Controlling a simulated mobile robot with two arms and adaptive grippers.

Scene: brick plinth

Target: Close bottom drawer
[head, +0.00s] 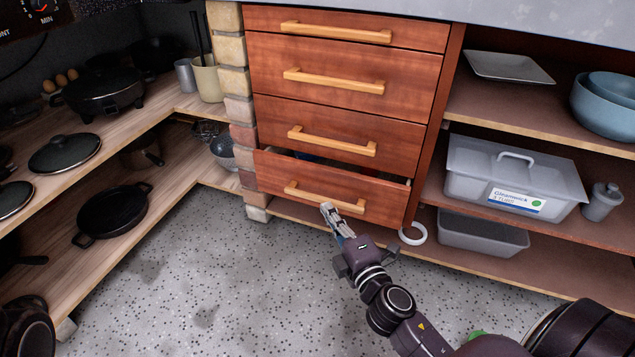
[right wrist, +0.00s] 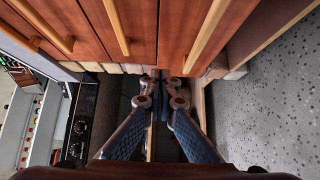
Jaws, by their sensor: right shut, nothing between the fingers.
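The bottom drawer (head: 375,196) is a reddish-brown wooden drawer with a light wooden bar handle (head: 325,199). It stands partly out, with a dark gap along its top edge and a few items just visible inside. The drawers above look shut. My left gripper is not in view.
A brick post (head: 237,85) stands left of the drawers. Right of them, shelves hold a grey lidded tub (head: 515,178), a grey bin (head: 482,234) and bowls (head: 606,100). A white ring (head: 413,234) lies by the drawer's lower right. The speckled floor (head: 220,285) in front is clear.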

